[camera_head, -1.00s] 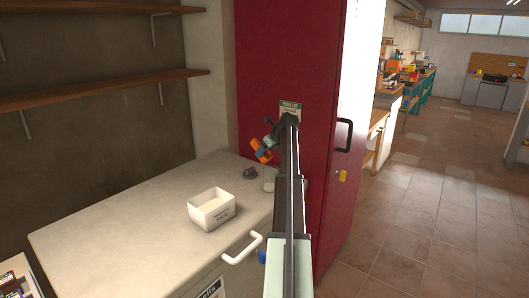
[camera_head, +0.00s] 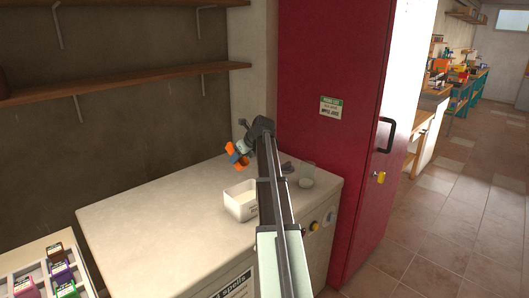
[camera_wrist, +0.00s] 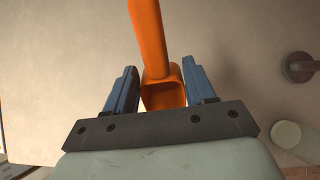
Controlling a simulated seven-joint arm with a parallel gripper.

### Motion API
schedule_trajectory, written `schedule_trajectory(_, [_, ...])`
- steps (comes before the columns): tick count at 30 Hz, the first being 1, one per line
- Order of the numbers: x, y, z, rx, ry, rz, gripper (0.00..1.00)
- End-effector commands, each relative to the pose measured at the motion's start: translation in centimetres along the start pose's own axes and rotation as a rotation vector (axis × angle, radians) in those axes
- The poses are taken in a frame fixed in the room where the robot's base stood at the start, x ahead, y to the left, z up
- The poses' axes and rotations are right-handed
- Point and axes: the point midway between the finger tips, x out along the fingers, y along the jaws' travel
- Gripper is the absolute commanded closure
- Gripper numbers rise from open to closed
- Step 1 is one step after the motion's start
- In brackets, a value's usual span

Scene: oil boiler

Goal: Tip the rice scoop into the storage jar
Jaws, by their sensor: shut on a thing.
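An orange scoop (camera_head: 234,155) is held in my gripper (camera_head: 241,147), raised above the bench, behind the white tub as seen in the head view. In the wrist view the scoop (camera_wrist: 150,35) sits between the two blue fingers of my gripper (camera_wrist: 161,88), its long orange part pointing away. I cannot tell whether rice is in it. A clear jar (camera_head: 307,174) stands on the bench to the right of my arm, with something pale low in it. The white tub (camera_head: 240,208) holds pale grain-like contents; my arm hides its right side.
A small dark object (camera_head: 286,167) is beside the jar. A tall red cabinet (camera_head: 335,60) rises right of the bench. Wooden shelves (camera_head: 130,82) hang on the wall. A tray with coloured packets (camera_head: 55,272) is at lower left. The bench's left (camera_head: 140,215) is clear.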

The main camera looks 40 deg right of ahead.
Motion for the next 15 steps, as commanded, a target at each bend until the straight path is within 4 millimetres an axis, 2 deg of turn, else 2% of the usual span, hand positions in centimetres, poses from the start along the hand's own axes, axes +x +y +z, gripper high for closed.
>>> schedule_trajectory(1, [0.2, 2.5, 0.2, -0.010, -0.001, 0.008, 0.75])
schedule_trajectory(9, [1.1, 13.2, 1.5, -0.045, -0.005, 0.036, 0.75])
schedule_trajectory(15, [1.3, 21.0, 1.6, -0.071, -0.007, 0.058, 0.75])
